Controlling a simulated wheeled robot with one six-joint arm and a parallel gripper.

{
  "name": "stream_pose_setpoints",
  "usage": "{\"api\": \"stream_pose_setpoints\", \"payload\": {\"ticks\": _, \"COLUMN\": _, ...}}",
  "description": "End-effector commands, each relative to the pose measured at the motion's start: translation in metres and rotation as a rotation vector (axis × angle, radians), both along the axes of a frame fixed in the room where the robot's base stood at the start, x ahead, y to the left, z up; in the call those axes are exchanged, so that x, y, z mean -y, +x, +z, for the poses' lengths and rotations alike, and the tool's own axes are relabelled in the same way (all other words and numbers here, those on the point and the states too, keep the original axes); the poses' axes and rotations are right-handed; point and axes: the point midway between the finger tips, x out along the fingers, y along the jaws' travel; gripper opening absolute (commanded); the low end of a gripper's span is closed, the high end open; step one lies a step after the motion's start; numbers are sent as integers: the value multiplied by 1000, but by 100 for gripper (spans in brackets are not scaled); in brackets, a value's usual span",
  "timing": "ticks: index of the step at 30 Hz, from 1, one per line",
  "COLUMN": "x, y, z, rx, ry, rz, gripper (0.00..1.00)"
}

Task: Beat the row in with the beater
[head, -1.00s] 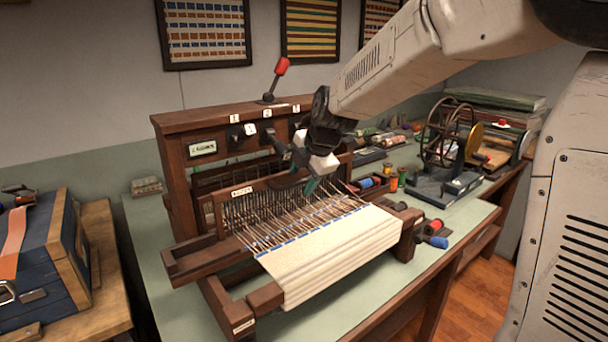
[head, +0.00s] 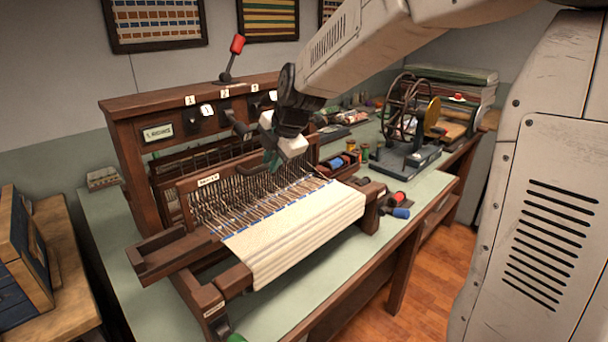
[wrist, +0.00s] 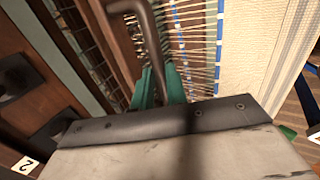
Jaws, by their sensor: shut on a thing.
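The beater (head: 230,175), a dark wooden frame with a white label, stands across the loom (head: 125,115) behind the cloth. A bent dark metal handle (wrist: 151,40) rises at the beater. My gripper (head: 273,160) is at the beater's right half, and its green fingers are shut on this handle. The wrist view shows the fingers (wrist: 157,86) close around its lower end, with the exact contact partly hidden. White warp threads run from the beater to the cream cloth (head: 295,232). A blue dashed row (head: 285,203) lies along the cloth's near-beater edge, a short gap from the beater.
A red-knobbed lever (head: 237,46) stands on the loom's top beam. Red and blue spools (head: 400,212) lie on the green table right of the cloth. A wheel winder (head: 405,140) stands further right. A blue chest (head: 25,265) is at the left.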

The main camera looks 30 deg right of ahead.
Motion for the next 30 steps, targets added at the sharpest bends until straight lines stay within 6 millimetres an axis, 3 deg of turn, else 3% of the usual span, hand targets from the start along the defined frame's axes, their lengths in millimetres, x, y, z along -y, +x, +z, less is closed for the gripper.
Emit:
{"api": "stream_pose_setpoints", "payload": {"ticks": 27, "x": 26, "y": -80, "z": -1, "rx": -2, "ry": -1, "rz": -1, "gripper": 0}}
{"api": "stream_pose_setpoints", "payload": {"ticks": 30, "x": 26, "y": -80, "z": -2, "rx": -4, "ry": -1, "rz": 1, "gripper": 2}}
